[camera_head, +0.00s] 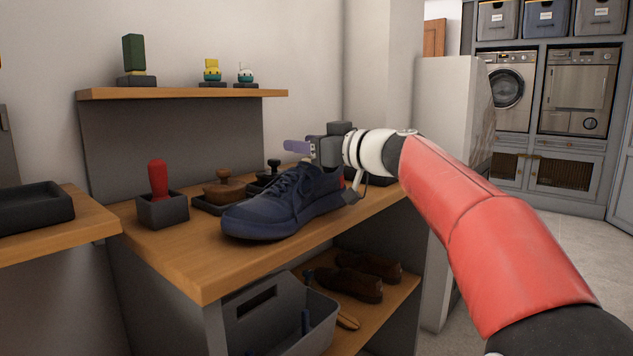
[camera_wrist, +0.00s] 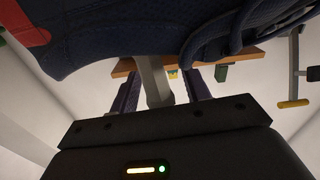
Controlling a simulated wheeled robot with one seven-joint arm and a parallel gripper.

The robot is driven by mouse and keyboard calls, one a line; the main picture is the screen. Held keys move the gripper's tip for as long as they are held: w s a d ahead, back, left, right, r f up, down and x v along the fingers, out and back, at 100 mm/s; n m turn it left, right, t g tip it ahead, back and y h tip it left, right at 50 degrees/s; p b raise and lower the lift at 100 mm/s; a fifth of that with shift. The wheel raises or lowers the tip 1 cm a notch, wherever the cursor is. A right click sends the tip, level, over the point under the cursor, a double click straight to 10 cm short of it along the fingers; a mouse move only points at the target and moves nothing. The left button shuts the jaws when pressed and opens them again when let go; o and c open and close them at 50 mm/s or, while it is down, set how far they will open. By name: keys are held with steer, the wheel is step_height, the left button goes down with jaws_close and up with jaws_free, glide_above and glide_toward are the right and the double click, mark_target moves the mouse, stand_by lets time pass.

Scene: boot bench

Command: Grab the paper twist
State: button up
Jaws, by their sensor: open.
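A pale grey upright piece, which looks like the paper twist (camera_wrist: 152,78), shows in the wrist view, sticking out by the navy shoe (camera_wrist: 120,38). My gripper (camera_wrist: 160,90) is open, with one dark purple finger on each side of the piece. I see a gap beside the piece, and I cannot tell whether either finger touches it. In the head view my gripper (camera_head: 298,147) is just above the opening of the navy shoe (camera_head: 275,208), which stands on the wooden bench top.
A shelf (camera_head: 180,94) with small figures is on the wall. A grey bin (camera_head: 285,325) and brown shoes (camera_head: 352,283) sit below.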

jaws_close()
steer(key=shift+r, duration=0.15)
